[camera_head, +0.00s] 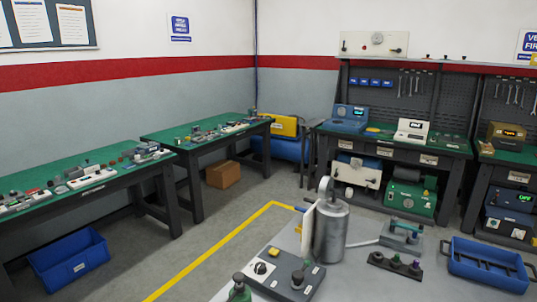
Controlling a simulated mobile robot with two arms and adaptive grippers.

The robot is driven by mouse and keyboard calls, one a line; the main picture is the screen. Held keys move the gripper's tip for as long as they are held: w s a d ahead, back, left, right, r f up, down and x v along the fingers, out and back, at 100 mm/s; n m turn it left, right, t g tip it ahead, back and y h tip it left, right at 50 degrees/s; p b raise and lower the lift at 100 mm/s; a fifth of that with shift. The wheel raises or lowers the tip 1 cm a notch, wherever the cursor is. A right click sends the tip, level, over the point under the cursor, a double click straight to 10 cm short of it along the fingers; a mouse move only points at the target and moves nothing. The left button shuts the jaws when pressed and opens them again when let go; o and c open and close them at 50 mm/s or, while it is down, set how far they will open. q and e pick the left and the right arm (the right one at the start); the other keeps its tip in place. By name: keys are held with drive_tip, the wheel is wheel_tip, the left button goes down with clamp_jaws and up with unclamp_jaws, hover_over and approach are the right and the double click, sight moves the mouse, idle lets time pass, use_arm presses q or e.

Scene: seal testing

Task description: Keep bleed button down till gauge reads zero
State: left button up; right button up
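A grey metal cylinder (331,235) stands upright on the light grey table in front, with a round grey fitting (325,187) on top. A thin white panel (308,229) stands edge-on at its left; no gauge face or reading can be made out. A dark control box (283,272) lies in front of the cylinder, with a black knob (260,268) on a white plate and small buttons (297,279) at its right. I cannot tell which one is the bleed button. Neither of my grippers is in view.
A small fixture (401,236), a dark block with several pegs (395,265) and a blue tray (487,266) are on the right of the table. A green-bodied part (239,288) stands at the front left. Green-topped benches (75,178) line the walls.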

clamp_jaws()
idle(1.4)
